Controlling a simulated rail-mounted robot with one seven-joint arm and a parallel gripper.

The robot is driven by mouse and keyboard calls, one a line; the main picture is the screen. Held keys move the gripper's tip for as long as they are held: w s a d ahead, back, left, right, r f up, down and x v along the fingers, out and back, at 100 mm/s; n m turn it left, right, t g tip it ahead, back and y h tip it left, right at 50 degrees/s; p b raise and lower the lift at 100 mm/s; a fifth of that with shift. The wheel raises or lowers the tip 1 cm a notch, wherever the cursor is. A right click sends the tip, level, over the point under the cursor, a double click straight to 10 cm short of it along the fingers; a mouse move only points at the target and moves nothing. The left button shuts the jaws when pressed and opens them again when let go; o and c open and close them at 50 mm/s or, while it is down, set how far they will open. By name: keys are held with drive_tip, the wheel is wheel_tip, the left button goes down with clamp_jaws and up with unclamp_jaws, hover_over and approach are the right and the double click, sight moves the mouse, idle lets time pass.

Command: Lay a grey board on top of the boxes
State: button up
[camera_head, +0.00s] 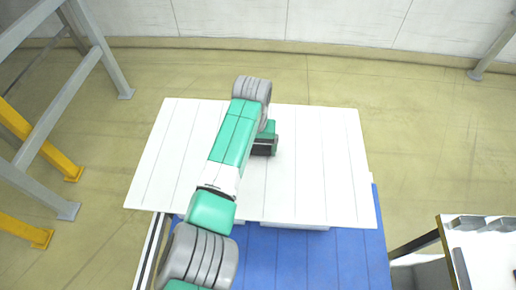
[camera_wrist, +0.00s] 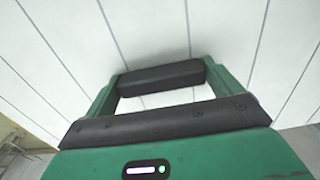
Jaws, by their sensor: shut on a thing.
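A large pale, near-white board with thin dark lines (camera_head: 315,175) lies flat across the middle of the head view. It fills most of the wrist view (camera_wrist: 230,30). My gripper (camera_head: 264,146) is over the board's middle. In the wrist view its two dark jaw pads (camera_wrist: 165,98) lie against the board, with board surface showing between them. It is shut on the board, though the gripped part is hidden. A strip of a pale box (camera_head: 295,227) shows under the board's near edge. Other boxes are mostly hidden, so I cannot tell whether the board touches them.
A blue surface (camera_head: 335,262) extends from under the board toward the near side. Grey racking with yellow feet (camera_head: 45,155) stands at left. A white-topped unit (camera_head: 490,255) stands at near right. Open floor (camera_head: 430,130) lies right of the board, with a pale wall behind.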

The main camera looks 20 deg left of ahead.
sight(254, 154)
drive_tip(key=shift+f+b, duration=1.9)
drive_tip(key=shift+f, duration=0.15)
drive_tip(key=o, duration=0.9)
drive_tip(key=shift+o, duration=0.2)
wheel_tip(254, 154, up, 8)
drive_tip(key=p, duration=0.8)
drive_tip(key=shift+r, duration=0.15)
